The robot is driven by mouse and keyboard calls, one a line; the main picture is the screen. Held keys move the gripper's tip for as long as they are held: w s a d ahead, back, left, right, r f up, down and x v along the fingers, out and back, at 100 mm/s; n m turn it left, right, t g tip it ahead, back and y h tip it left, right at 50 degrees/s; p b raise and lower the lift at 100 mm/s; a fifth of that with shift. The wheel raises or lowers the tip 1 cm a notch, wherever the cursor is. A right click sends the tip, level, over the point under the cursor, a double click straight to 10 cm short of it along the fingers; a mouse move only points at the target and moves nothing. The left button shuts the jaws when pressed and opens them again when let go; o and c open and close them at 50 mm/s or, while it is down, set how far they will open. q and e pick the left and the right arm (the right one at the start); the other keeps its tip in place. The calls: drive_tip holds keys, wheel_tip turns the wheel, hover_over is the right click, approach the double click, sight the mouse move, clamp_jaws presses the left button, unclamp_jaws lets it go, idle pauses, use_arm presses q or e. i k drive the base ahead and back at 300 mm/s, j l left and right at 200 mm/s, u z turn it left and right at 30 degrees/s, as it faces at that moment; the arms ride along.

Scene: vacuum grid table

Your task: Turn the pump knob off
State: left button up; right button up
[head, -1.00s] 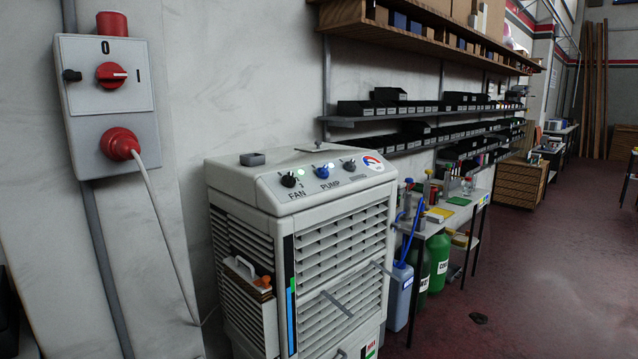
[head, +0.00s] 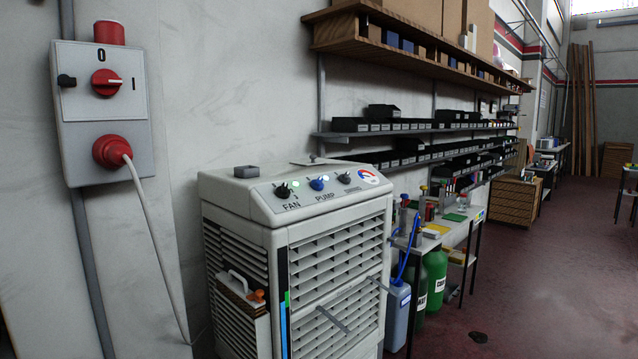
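The blue pump knob (head: 317,184) sits in the middle of the sloped top panel of a grey-white air cooler (head: 300,216), above the word PUMP. A small light glows just above it. A black fan knob (head: 283,190) with a lit green light is to its left, and another black knob (head: 344,178) is to its right. The exact pointer direction of the pump knob is too small to tell. Neither of my grippers shows in the head view.
A wall switch box (head: 104,115) with a red rotary switch and plugged-in cable hangs left of the cooler. Shelves with black bins (head: 400,125) line the wall. A side table with bottles stands right of the cooler; the red floor (head: 540,290) beyond is open.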

sight(318, 185)
drive_tip(key=i+l+u, duration=0.25)
drive_tip(key=i+l, duration=0.5)
